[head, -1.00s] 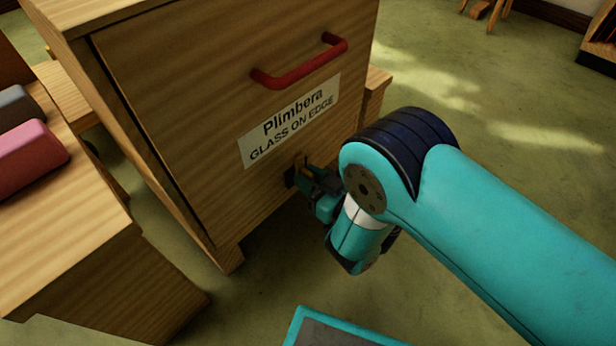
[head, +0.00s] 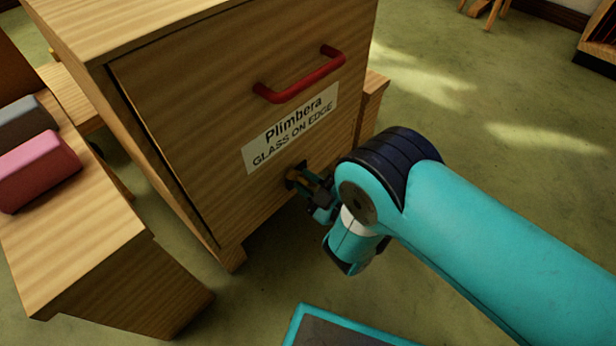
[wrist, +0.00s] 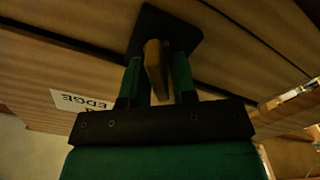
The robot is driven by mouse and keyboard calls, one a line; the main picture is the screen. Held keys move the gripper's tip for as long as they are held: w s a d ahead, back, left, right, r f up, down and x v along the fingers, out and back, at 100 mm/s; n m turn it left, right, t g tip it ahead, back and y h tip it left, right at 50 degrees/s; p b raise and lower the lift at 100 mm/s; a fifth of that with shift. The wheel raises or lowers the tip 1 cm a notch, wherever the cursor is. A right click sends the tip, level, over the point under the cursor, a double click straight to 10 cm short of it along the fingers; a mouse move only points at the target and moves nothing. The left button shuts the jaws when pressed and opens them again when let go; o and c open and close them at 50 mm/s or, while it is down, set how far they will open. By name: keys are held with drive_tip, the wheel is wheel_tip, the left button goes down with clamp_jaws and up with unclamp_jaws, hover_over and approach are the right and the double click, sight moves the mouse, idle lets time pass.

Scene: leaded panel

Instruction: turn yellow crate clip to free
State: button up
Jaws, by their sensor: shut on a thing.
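The crate (head: 215,165) is a wooden box with a red handle (head: 300,78) and a white label reading "Plimbera GLASS ON EDGE" (head: 290,130). Low on its front, below the label, is a small dull-yellow clip (head: 298,172) on a dark plate. In the wrist view the clip (wrist: 155,68) stands out from the dark plate (wrist: 180,30), between the green fingers of my gripper (wrist: 157,80). My gripper (head: 308,182) is shut on it. In the wrist view the clip looks nearly upright, slightly tilted. My gripper partly hides it in the head view.
A wooden bench (head: 75,250) with a pink block (head: 38,170) and a grey block (head: 25,122) stands at the left, close to the crate. Open green floor (head: 500,100) lies to the right. Wooden furniture (head: 600,45) is at the far right.

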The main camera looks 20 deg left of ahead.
drive_tip(key=n+p, duration=0.1)
drive_tip(key=n, duration=0.4)
drive_tip(key=shift+f+n, duration=0.1)
drive_tip(key=shift+n, duration=0.2)
drive_tip(key=n+p, duration=0.1)
drive_tip(key=n, duration=0.4)
drive_tip(key=shift+f, duration=0.15)
idle(0.3)
drive_tip(key=o, duration=0.7)
drive_tip(key=shift+s+p, duration=0.1)
drive_tip(key=shift+p, duration=0.2)
drive_tip(key=p, duration=0.1)
drive_tip(key=d+p, duration=0.1)
drive_tip(key=p, duration=0.1)
drive_tip(key=shift+s+d+r, duration=0.25)
drive_tip(key=shift+r, duration=0.15)
drive_tip(key=shift+f+p+v, duration=0.15)
drive_tip(key=shift+p+v, duration=2.5)
drive_tip(key=shift+p, duration=0.05)
drive_tip(key=shift+f+p+v, duration=0.15)
drive_tip(key=shift+p+v, duration=2.5)
drive_tip(key=shift+p, duration=0.1)
drive_tip(key=shift+f+p+v, duration=0.15)
drive_tip(key=shift+p+v, duration=2.5)
drive_tip(key=shift+p, duration=0.05)
